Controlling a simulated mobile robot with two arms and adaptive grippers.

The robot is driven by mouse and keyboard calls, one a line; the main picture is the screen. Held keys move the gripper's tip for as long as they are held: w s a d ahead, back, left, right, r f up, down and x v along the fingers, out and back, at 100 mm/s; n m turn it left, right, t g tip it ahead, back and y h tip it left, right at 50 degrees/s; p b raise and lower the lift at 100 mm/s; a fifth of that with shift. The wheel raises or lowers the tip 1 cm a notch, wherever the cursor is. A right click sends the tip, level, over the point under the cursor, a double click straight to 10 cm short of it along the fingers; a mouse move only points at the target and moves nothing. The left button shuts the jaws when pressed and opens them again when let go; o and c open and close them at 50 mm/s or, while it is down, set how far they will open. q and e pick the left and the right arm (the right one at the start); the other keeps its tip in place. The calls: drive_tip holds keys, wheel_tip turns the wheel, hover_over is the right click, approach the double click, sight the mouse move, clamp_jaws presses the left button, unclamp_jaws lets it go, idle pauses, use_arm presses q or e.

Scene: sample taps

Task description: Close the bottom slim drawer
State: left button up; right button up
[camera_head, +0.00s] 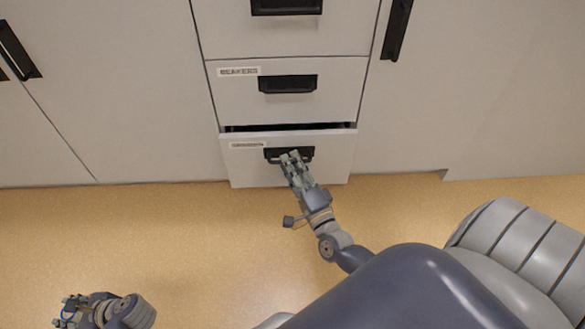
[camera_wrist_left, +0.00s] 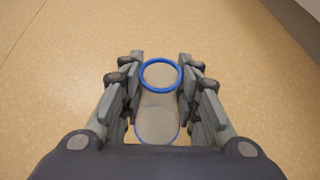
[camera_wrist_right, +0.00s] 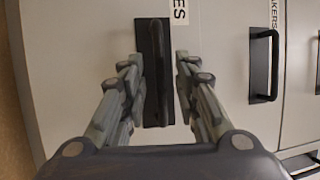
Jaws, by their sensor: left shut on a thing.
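The bottom slim drawer (camera_head: 250,165) stands a little way out, with a dark gap above its front. Its black handle (camera_head: 306,153) also shows in the right wrist view (camera_wrist_right: 153,60). My right gripper (camera_head: 292,157) is at this handle, its fingers apart on either side of it in the right wrist view. Whether they touch it I cannot tell. My left gripper (camera_head: 68,312) is low at the left, over the floor, far from the drawer. It is shut on a clear, cup-like thing with a blue rim (camera_wrist_left: 161,61).
The drawer above (camera_head: 340,90), with its own black handle (camera_head: 287,84), looks shut, as does the top one (camera_head: 225,30). Flat cabinet doors stand at left (camera_head: 120,90) and right (camera_head: 480,80). The tan floor (camera_head: 190,240) in front is clear.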

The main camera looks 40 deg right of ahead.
drive_tip(key=shift+w, duration=0.1)
clamp_jaws()
drive_tip(key=w+d, duration=0.1)
drive_tip(key=w, duration=0.1)
drive_tip(key=w+d, duration=0.1)
drive_tip(key=shift+w+d+b, duration=0.2)
drive_tip(key=shift+w+b, duration=0.15)
unclamp_jaws()
drive_tip(key=shift+w, duration=0.15)
